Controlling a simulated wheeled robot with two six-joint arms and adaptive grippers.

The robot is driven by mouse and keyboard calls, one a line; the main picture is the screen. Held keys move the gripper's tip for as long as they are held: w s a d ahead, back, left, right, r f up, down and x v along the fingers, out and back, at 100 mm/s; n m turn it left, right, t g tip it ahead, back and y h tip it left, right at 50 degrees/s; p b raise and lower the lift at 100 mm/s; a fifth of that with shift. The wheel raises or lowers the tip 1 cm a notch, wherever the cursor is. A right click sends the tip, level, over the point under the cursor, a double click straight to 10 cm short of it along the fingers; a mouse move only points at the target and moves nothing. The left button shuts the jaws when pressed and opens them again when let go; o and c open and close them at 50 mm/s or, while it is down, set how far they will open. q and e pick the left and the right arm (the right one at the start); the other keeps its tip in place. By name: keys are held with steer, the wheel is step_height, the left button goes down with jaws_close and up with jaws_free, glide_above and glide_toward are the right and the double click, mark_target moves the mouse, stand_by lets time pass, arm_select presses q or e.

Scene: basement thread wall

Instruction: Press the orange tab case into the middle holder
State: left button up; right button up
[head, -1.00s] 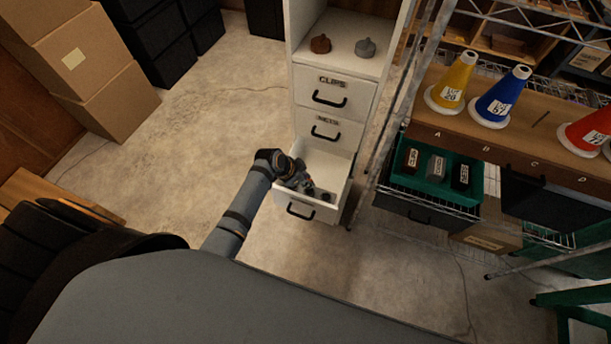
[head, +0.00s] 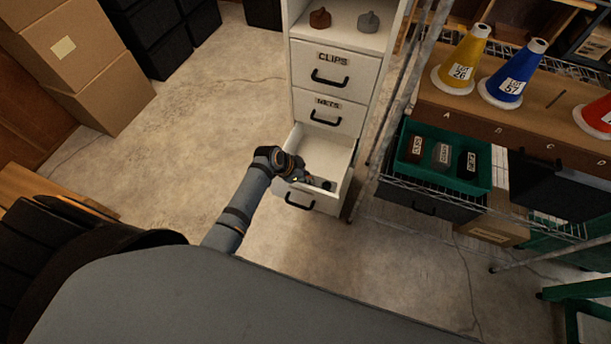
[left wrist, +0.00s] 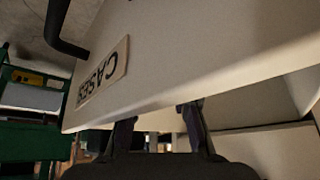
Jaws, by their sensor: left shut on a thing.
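My left gripper (head: 308,180) is over the front of an open white drawer (head: 342,158). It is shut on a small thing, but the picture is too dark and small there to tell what. In the left wrist view, its two dark fingers (left wrist: 160,115) stand a little apart beside the edge of the drawer front (left wrist: 190,55), which is labelled CASES. Dark shapes lie in the drawer near the fingertips. I cannot make out an orange tab case or a middle holder. My right gripper is not in view.
Shut CLIPS (head: 328,78) and NUTS (head: 326,113) drawers are above. Cones (head: 461,72) stand on the upper board. Floor (head: 200,130) left is clear.

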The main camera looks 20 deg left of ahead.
arm_select(q)
steer(key=shift+f, duration=0.15)
stand_by(0.5)
steer(key=shift+s+f, duration=0.15)
